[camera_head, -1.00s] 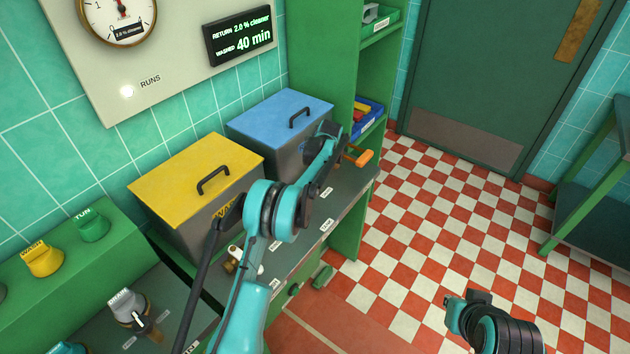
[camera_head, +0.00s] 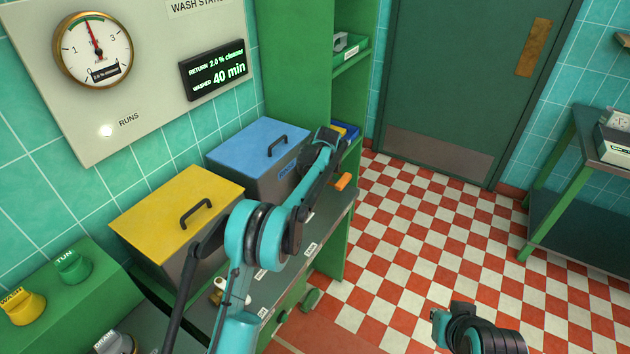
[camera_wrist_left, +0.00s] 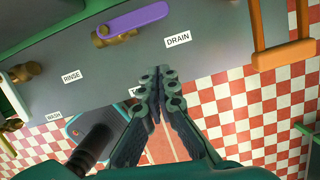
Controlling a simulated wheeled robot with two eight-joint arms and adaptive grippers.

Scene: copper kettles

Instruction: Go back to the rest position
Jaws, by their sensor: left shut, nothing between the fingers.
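My left arm (camera_head: 255,235) rises from the bottom of the head view and reaches over the front of the wash bench toward its far end. Its gripper is hidden there behind the arm's end. In the left wrist view my left gripper (camera_wrist_left: 162,78) is shut and empty, its fingers together over the bench's front edge. The tips are just below the DRAIN label and touch nothing that I can make out. My right arm (camera_head: 475,330) shows only in part at the bottom right of the head view. Its gripper cannot be made out.
The bench carries a yellow-lidded tank (camera_head: 175,210) and a blue-lidded tank (camera_head: 258,150). A purple lever (camera_wrist_left: 135,20) and an orange handle (camera_wrist_left: 283,58) are close to my left gripper. A green shelf (camera_head: 300,60) stands beyond. The checkered floor (camera_head: 430,230) is open.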

